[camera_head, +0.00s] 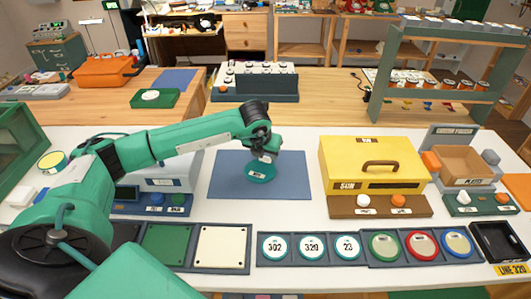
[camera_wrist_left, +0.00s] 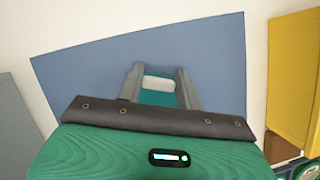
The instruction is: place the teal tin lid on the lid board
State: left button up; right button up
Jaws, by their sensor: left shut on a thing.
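The teal tin lid (camera_head: 262,175) is round with a small pale label. It is at my left gripper (camera_head: 265,155), over the blue mat (camera_head: 225,187). In the left wrist view, my left gripper (camera_wrist_left: 159,82) is shut on a pale part of the teal lid (camera_wrist_left: 158,98), between its two grey fingers. I cannot tell whether the lid touches the mat. A dark tray (camera_head: 420,261) at front right holds green, red and blue round pieces; I cannot tell whether it is the lid board. My right gripper is not in view.
A yellow box (camera_head: 370,162) with a handle stands right of the mat. White discs marked 302, 320 and 23 (camera_head: 311,247) lie in a front tray. A tray with green and white squares (camera_head: 222,248) is left of them. A grey-white case (camera_head: 165,172) stands behind my arm.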

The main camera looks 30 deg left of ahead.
aim_at(264, 164)
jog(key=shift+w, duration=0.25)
pick_arm(q)
jog(key=shift+f, duration=0.1)
jog(key=o, duration=1)
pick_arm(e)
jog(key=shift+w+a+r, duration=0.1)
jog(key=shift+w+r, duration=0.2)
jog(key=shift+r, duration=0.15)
pick_arm(q)
jog(key=v, duration=0.4)
jog(key=shift+r, duration=0.35)
jog(key=b+v, duration=0.1)
jog(key=v, duration=0.6)
jog(key=shift+s+r, duration=0.15)
jog(key=shift+r, duration=0.1)
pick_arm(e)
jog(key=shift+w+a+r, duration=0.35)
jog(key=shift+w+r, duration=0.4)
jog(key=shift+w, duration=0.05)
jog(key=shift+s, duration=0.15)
